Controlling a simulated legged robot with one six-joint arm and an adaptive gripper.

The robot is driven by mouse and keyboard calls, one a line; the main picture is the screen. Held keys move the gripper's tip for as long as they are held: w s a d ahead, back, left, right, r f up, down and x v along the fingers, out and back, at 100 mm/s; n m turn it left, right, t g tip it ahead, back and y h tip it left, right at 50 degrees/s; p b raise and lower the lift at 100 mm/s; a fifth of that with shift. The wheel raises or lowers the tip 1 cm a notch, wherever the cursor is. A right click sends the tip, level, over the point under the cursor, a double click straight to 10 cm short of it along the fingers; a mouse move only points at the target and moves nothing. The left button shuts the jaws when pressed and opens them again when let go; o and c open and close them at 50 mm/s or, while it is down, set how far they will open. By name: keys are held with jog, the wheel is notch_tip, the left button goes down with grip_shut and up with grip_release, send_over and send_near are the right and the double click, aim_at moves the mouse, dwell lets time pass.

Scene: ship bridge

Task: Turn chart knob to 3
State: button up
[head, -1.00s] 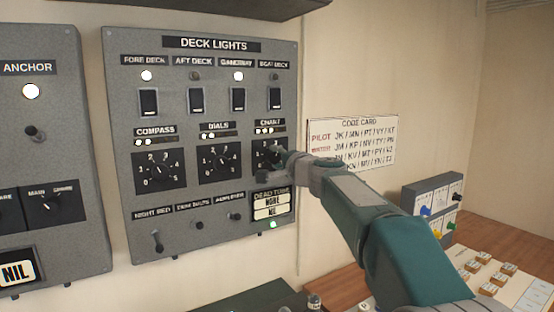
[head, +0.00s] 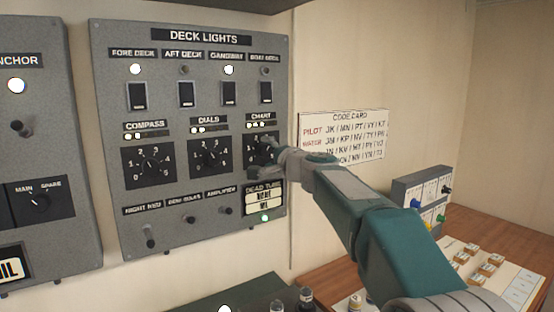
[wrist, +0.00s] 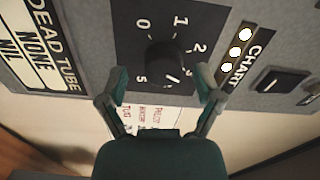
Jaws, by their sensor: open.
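The chart knob (wrist: 165,52) is a dark round knob on a black dial plate (wrist: 126,40) in the wrist view. Digits 0, 1, 2 and 5 show around it. A white mark lies below the knob; I cannot tell whether it is a digit or the pointer. The 3 is not clearly visible. My gripper (wrist: 163,77) is open, with one finger on each side of the knob's near edge; contact is not clear. In the head view my gripper (head: 270,158) is at the chart dial (head: 252,142) and covers part of it.
The DECK LIGHTS panel (head: 200,80) also holds the compass dial (head: 150,165), the dials knob (head: 210,156) and several switches. The dead tube plate (head: 264,198) is just below the chart dial. A code card (head: 345,135) hangs to the right.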

jog(key=v, duration=1.1)
jog(key=shift+s+f, duration=0.1)
